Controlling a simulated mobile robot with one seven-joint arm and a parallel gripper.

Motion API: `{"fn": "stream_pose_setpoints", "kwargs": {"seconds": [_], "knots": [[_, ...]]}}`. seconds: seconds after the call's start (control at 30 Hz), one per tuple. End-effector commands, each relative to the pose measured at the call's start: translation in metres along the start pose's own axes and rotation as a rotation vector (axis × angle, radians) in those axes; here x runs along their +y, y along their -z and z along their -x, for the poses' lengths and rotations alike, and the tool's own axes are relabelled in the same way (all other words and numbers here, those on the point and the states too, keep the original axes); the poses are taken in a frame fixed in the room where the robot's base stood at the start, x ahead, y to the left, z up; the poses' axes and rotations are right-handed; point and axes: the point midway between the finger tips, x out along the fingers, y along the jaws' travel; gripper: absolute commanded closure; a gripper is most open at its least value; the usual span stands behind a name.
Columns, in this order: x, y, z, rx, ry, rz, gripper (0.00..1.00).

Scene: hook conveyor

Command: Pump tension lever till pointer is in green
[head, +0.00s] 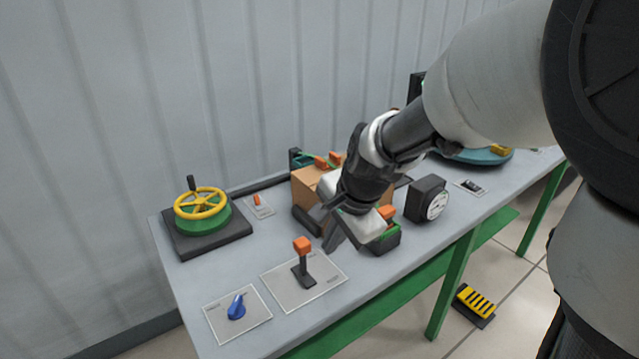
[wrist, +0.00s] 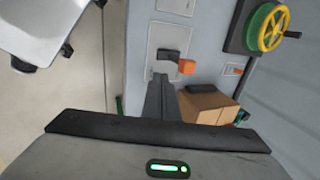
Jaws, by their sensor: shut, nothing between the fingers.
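A lever with an orange knob (head: 302,245) and a dark stem stands upright on a light plate at the front left of the bench. Its knob also shows in the wrist view (wrist: 187,67), just beyond my fingertips. A black box gauge with a white round dial (head: 437,206) stands farther right; its pointer and any green zone are too small to read. Another orange handle (head: 387,212) on a green and dark base is partly hidden behind my gripper. My gripper (head: 338,238) is shut and empty, above the bench, right of the upright lever and apart from it in the head view.
A yellow handwheel (head: 201,203) on a green base stands at the back left. A blue knob (head: 237,308) sits front left. An orange-brown box (head: 312,186) stands behind my gripper. A teal turntable (head: 478,156) is at the far right. A yellow-black pedal (head: 476,304) lies on the floor.

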Motion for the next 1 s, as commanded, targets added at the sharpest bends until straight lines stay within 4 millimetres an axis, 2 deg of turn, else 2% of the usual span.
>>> {"fn": "stream_pose_setpoints", "kwargs": {"seconds": [0.03, 0.4, 0.5, 0.63, 1.0], "knots": [[0.002, -0.001, -0.011, -0.003, -0.005, 0.0, 1.0], [0.002, -0.001, -0.089, -0.003, -0.004, 0.001, 1.0], [-0.018, -0.001, -0.09, -0.002, -0.001, 0.005, 1.0], [-0.031, -0.001, -0.096, -0.001, 0.0, 0.003, 1.0], [-0.037, 0.0, -0.098, 0.0, 0.0, 0.002, 1.0]]}}
